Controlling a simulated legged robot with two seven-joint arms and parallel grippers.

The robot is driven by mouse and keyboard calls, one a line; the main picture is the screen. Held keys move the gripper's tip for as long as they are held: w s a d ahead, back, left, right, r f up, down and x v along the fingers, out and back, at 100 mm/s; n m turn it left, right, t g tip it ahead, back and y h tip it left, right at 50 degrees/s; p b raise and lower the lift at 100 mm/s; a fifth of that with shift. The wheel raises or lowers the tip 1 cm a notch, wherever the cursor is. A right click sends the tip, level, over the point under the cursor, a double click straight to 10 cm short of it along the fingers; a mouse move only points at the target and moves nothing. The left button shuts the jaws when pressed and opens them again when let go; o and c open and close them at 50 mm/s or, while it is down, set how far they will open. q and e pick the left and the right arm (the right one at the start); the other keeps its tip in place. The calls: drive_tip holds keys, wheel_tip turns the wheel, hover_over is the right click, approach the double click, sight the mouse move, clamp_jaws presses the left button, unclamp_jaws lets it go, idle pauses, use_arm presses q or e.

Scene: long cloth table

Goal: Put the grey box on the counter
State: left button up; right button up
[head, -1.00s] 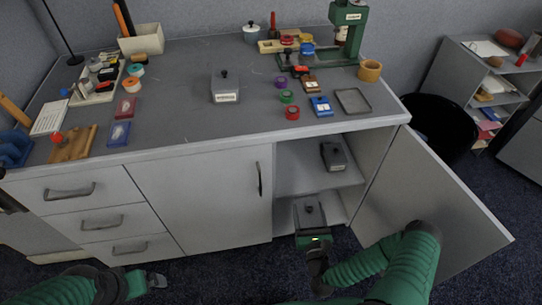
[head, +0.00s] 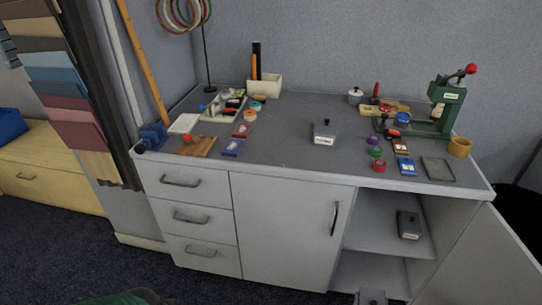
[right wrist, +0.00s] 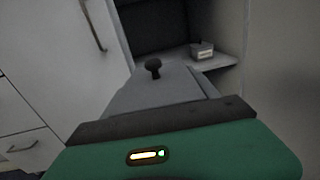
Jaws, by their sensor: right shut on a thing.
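A grey box with a dark knob (right wrist: 165,88) is in the jaws of my right gripper (right wrist: 160,120), seen in the right wrist view. Its top also shows at the bottom edge of the head view (head: 372,297), by the open cabinet's lower compartment. I cannot tell whether it is clear of the lower board. The grey counter (head: 280,172) is above it. A similar grey box (head: 325,133) with a pale label stands on the counter, and another (head: 409,226) on the cabinet's upper shelf. My left gripper is out of view.
The open cabinet door (head: 490,255) stands at the right. The counter's front middle is clear. Small coloured rolls (head: 377,153), a grey tray (head: 438,168) and a green press (head: 447,108) stand at its right; a wooden board (head: 197,146) and other small items at its left.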

drive_tip(key=w+a+r+n+t+y, duration=0.1)
drive_tip(key=w+a+r+n+y, duration=0.15)
drive_tip(key=a+r, duration=0.5)
drive_tip(key=w+a+r+n+y, duration=0.1)
drive_tip(key=w+a+r+y, duration=0.25)
drive_tip(key=a+r, duration=0.4)
use_arm(q)
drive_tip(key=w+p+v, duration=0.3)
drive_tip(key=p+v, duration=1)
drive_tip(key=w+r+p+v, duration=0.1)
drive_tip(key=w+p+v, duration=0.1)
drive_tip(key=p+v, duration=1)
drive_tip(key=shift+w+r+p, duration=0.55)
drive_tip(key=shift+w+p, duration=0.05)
drive_tip(key=shift+p, duration=0.2)
use_arm(e)
wheel_tip(320, 180, up, 28)
drive_tip(key=d, duration=0.2)
drive_tip(key=shift+f, duration=0.25)
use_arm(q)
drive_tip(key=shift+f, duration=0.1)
use_arm(e)
drive_tip(key=shift+f, duration=0.1)
